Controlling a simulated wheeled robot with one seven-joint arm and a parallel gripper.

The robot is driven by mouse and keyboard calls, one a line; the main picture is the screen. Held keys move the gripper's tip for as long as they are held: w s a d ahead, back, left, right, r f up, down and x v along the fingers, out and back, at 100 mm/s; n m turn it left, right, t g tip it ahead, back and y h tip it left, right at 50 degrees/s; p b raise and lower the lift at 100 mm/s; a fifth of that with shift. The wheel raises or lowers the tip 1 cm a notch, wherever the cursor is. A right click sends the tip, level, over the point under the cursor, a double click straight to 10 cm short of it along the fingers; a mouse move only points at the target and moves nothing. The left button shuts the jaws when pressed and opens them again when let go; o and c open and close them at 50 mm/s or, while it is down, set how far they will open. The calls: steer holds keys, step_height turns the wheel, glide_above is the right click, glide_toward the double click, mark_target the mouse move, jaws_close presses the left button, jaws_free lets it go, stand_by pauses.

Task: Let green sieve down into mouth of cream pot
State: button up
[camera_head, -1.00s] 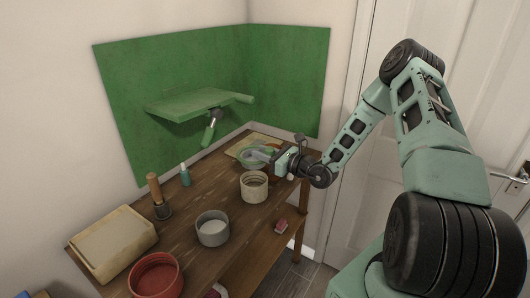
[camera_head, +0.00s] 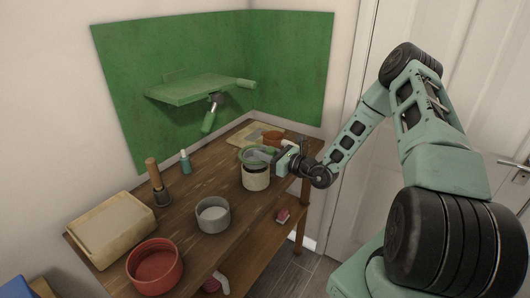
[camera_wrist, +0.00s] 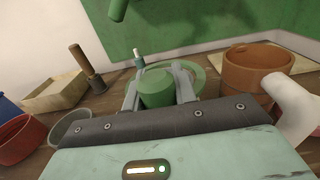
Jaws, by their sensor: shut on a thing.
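The green sieve (camera_head: 250,152) is over the mouth of the cream pot (camera_head: 256,180) in the head view and hides most of that mouth. I cannot tell whether it touches the rim. My gripper (camera_head: 281,159) is just right of and above the pot. In the wrist view my gripper (camera_wrist: 158,92) is shut on the sieve's green handle (camera_wrist: 157,89), and the sieve's round rim (camera_wrist: 204,76) shows beyond the fingers. The cream pot stands upright on the wooden rack's top and cannot be made out in the wrist view.
A terracotta pot (camera_wrist: 258,70) stands behind, to the right in the wrist view. A grey pot (camera_head: 213,214), red bowl (camera_head: 155,268), cream box (camera_head: 110,236), wooden-handled tool (camera_head: 157,185) and teal bottle (camera_head: 185,163) stand leftward. A green shelf (camera_head: 195,88) is above.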

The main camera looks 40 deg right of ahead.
mark_target(265, 164)
steer(key=shift+f, duration=0.15)
steer(key=shift+f+b, duration=0.95)
steer(key=shift+f, duration=0.35)
steer(key=shift+f, duration=0.35)
steer(key=shift+f+b, duration=0.4)
steer(key=shift+b, duration=0.05)
steer(key=shift+f, duration=0.1)
steer(key=o, duration=1.1)
steer(key=shift+s, duration=0.1)
